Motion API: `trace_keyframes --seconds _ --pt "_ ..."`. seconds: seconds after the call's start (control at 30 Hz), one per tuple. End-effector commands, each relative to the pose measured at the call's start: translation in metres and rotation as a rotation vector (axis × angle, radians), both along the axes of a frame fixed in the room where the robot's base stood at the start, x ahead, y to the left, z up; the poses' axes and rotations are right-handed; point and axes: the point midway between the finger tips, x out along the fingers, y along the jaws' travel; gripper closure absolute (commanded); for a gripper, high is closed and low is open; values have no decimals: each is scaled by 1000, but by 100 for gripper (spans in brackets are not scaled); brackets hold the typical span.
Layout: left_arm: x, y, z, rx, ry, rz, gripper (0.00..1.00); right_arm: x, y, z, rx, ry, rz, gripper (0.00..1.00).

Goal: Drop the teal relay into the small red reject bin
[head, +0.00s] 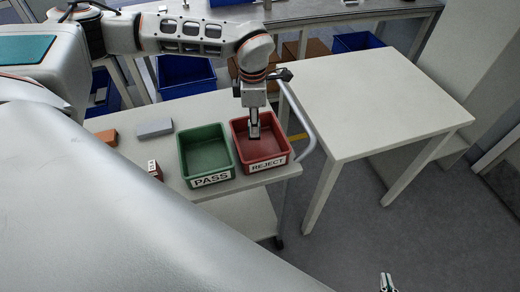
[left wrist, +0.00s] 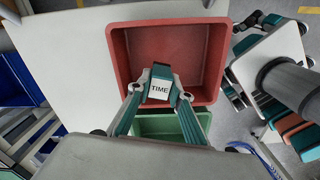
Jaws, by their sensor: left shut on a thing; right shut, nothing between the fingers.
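My left gripper (head: 254,133) points straight down over the small red reject bin (head: 270,161), which carries a white REJECT label. In the left wrist view my left gripper (left wrist: 158,88) is shut on the teal relay (left wrist: 160,72), a small block with a white face reading TIME. The red bin's floor and walls (left wrist: 118,60) lie behind the relay, and the bin looks empty. In the head view the relay is hard to make out at the fingertips. My right gripper (head: 387,283) is shut and empty at the bottom edge, far from the bins.
A green PASS bin (head: 206,153) stands left of the red bin on the white table. A grey block (head: 154,128), an orange block (head: 107,137) and a small dark red block (head: 155,170) lie further left. A second white table (head: 375,100) is bare.

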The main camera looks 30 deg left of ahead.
Motion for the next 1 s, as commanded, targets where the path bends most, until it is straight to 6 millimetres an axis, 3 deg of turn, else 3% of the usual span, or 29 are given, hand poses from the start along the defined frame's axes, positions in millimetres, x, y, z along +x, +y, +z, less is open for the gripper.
trace_keyframes --seconds 0.2,0.23,0.3,0.73,1.0 --pt "0 0 0 -1 -1 0 100 0 1 3 1 -4 3 100" --pt "0 0 0 -1 -1 0 75 0 1 2 0 -3 3 100" --pt "0 0 1 -1 -1 0 60 -2 1 1 -1 1 3 100" --pt "1 0 7 -1 -3 0 60 -5 -2 -5 -5 14 -3 100" --pt "1 0 54 0 -5 0 60 -4 -2 -4 -4 11 -2 100"
